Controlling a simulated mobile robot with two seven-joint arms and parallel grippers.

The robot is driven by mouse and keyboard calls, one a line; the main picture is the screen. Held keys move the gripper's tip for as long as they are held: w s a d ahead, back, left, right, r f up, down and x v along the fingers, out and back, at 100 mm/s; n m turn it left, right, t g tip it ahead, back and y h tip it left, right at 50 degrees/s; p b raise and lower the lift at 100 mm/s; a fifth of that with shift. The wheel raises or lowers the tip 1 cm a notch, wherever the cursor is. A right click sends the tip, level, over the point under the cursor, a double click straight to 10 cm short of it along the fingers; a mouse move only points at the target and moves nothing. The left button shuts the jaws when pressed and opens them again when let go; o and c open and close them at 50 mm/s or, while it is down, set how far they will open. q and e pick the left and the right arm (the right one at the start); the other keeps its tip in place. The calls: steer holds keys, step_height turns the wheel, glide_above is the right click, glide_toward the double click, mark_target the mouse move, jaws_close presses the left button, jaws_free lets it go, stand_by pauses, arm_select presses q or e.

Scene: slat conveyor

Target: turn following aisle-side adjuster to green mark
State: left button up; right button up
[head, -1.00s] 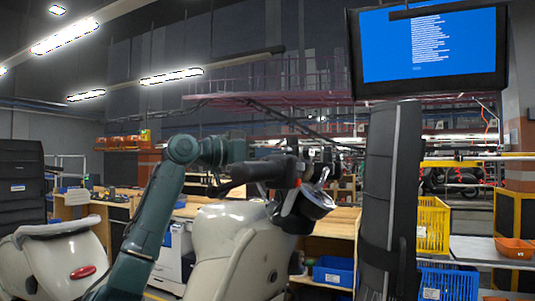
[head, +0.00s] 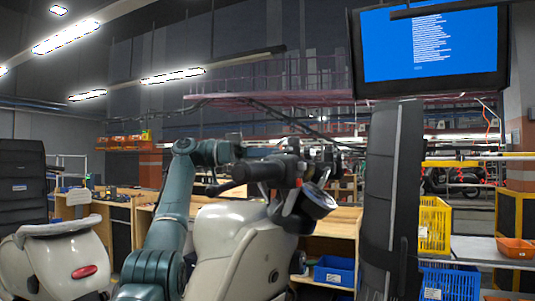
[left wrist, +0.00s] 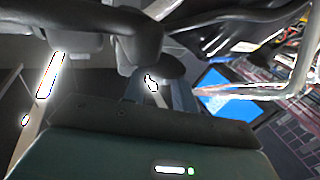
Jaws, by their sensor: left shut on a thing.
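A cream scooter (head: 235,235) stands in the middle of the head view, with its dark handlebar (head: 250,172) and round headlamp unit (head: 318,200) at the top. My teal left arm rises on its left and bends over behind the handlebar. My left gripper (head: 236,150) is at handlebar height, its fingertips hidden there. In the left wrist view, the gripper's dark edge and teal body fill the bottom, close under dark handlebar parts (left wrist: 135,30). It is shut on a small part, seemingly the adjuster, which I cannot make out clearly. No green mark is discernible. My right gripper is not in view.
A second cream scooter (head: 70,262) stands at the left. A tall black panel (head: 391,190) rises right of the middle scooter. Yellow (head: 434,225) and blue (head: 449,281) crates stand at the right. A blue screen (head: 428,45) hangs above; a wooden bench lies behind.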

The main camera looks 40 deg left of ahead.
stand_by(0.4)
arm_select(q)
steer(key=o, duration=1)
steer(key=shift+c, duration=0.2)
